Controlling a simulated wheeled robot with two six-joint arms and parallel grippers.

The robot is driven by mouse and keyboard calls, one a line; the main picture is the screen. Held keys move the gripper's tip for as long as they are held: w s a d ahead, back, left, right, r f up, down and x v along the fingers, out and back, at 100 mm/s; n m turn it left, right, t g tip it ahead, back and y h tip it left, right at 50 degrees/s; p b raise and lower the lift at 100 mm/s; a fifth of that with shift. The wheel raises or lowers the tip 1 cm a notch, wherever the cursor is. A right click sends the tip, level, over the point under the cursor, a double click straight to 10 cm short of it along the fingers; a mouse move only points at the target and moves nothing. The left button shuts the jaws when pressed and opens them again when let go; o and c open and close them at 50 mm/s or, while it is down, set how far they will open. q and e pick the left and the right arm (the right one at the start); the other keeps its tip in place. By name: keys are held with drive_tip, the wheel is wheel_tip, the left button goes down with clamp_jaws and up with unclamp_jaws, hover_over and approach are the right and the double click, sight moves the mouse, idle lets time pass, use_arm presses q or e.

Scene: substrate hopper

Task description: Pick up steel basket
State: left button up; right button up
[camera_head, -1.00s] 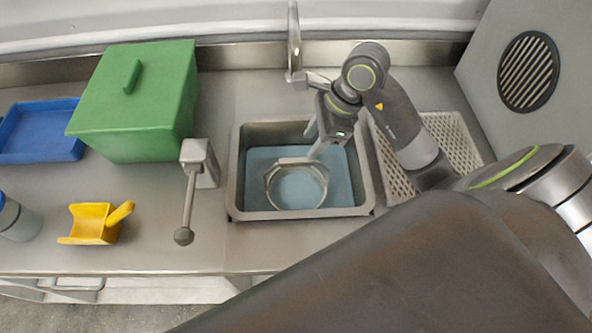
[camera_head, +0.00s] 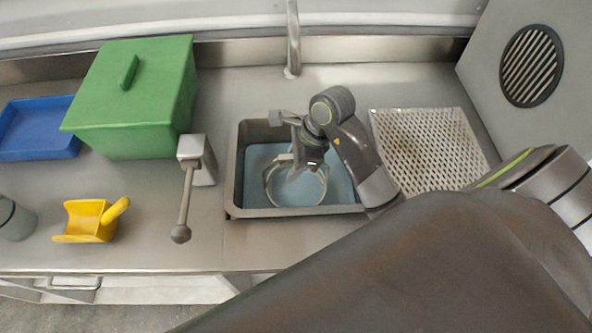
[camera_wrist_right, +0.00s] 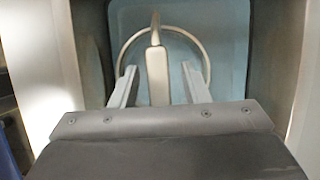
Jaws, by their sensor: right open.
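The steel basket (camera_head: 297,204) sits in the sink (camera_head: 238,170), in the blue-tinted basin. Its round rim and raised handle part show in the head view. My right gripper (camera_head: 296,172) points down over the basket's back part, which it partly hides. In the right wrist view the two fingers (camera_wrist_right: 160,88) are open, one on each side of the basket's upright pale handle (camera_wrist_right: 157,72). The handle stands between them with gaps on both sides. The basket's rim (camera_wrist_right: 206,58) curves behind the fingers. My left gripper is not in view.
A lever on a metal block (camera_head: 198,160) stands left of the sink, and a tap (camera_head: 293,45) behind it. A perforated drain plate (camera_head: 430,150) lies to the right. A green lidded box (camera_head: 130,100), blue tray (camera_head: 38,128) and yellow scoop (camera_head: 88,222) are on the left counter.

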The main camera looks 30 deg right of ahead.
clamp_jaws()
drive_tip(key=shift+w+r, duration=0.1)
idle(1.3)
